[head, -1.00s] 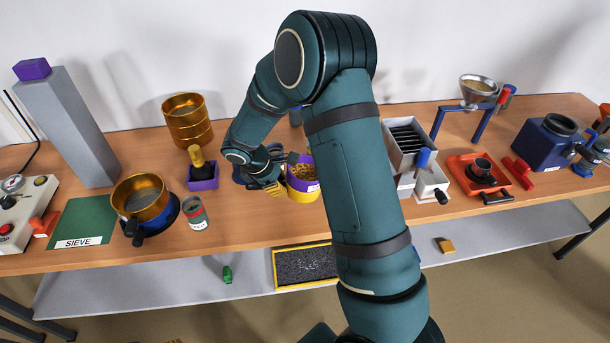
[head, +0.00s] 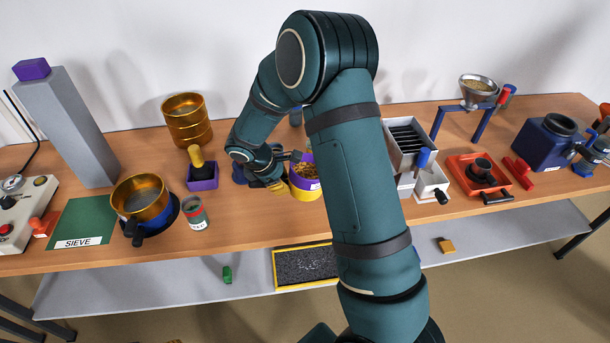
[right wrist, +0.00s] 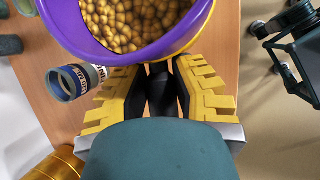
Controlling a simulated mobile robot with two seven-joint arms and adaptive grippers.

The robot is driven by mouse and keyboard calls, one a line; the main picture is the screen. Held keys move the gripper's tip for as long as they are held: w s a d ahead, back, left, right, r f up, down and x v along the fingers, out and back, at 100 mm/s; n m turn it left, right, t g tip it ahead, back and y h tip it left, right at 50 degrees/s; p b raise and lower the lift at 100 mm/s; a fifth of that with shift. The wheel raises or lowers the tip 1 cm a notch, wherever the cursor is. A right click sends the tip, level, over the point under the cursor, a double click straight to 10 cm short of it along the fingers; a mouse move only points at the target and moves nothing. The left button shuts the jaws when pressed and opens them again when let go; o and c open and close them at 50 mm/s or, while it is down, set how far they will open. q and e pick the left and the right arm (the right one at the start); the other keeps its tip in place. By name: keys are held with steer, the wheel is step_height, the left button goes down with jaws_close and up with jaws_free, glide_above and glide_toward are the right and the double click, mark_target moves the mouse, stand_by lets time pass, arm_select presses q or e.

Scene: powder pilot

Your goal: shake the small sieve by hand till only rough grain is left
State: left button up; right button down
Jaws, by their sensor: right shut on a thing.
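The small sieve, a purple ring (head: 298,182) with golden round grain (head: 307,167) in it, is above a yellow pan (head: 304,194) at mid-table. Its right side is hidden behind my arm. In the right wrist view, its purple rim (right wrist: 183,47) and grain (right wrist: 135,20) fill the top. My right gripper (head: 277,186) is left of the sieve, its yellow fingers shut around a dark handle (right wrist: 160,85). I cannot tell whether the sieve touches the pan, or whether fine powder is left among the grain. My left gripper is not clearly seen.
Left of the sieve are a brush in a purple holder (head: 203,180), a gold sieve stack (head: 187,122), a labelled jar (head: 195,213) and a gold-rimmed pan (head: 141,198). A blue-labelled tin (right wrist: 75,82) stands near the wall. The front table strip below the gripper is clear.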

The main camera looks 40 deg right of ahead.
steer(key=shift+d, duration=1.05)
steer(key=shift+a, duration=2.05)
steer(key=shift+d, duration=2.05)
steer(key=shift+a, duration=2)
steer(key=shift+d, duration=0.15)
